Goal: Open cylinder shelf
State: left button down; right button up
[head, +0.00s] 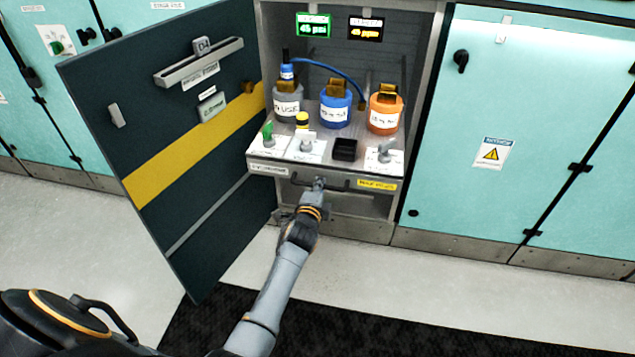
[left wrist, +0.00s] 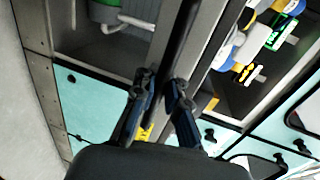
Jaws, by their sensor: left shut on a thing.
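The cylinder shelf (head: 318,172) is in the open cabinet in the head view, with its front edge standing out past the cabinet frame. On it stand a grey cylinder (head: 288,101), a blue cylinder (head: 336,110) and an orange cylinder (head: 384,114). A dark bar handle (head: 299,181) runs along the shelf front. My left gripper (head: 319,184) is shut on the handle near its middle. In the left wrist view my left gripper's fingers (left wrist: 163,84) sit on either side of the dark handle bar (left wrist: 178,35). My right gripper is not in view.
The dark cabinet door (head: 190,215) with a yellow stripe stands wide open at the left. Closed teal cabinets (head: 520,120) line the right. Small valves and a black block (head: 345,149) sit at the shelf front. Pale floor (head: 440,300) in front is clear.

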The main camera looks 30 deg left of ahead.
pick_arm(q)
jog(key=shift+s, duration=0.2)
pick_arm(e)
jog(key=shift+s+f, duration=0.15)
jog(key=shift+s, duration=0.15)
pick_arm(q)
jog(key=c, duration=1.4)
grip_release()
jog(key=v, duration=1.2)
jog(key=shift+d, duration=0.1)
